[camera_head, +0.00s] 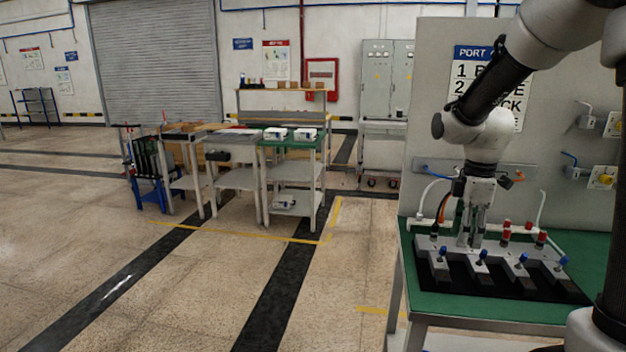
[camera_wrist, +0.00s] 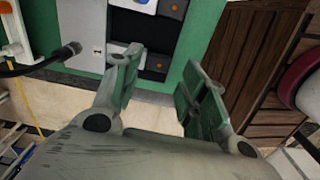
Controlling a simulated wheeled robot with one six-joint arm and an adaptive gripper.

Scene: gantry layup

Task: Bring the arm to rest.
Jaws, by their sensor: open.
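My gripper (camera_head: 470,241) hangs from my bent arm and points down in the head view. It is over the back left part of a grey fixture (camera_head: 455,262) with blue and red knobs on a green-topped bench (camera_head: 480,310). The fingertips look close to the fixture; I cannot tell whether they touch it. In the wrist view the two fingers of my gripper (camera_wrist: 165,68) stand apart with nothing between them. Beyond them that view shows part of the green surface and a grey part marked 1 (camera_wrist: 88,45).
A panel (camera_head: 440,110) with a port sign and fittings rises behind the bench. A white curved hose (camera_head: 425,197) stands close left of my gripper. Tables with a green top (camera_head: 290,143) and white boxes stand further left. The floor (camera_head: 200,270) between is clear.

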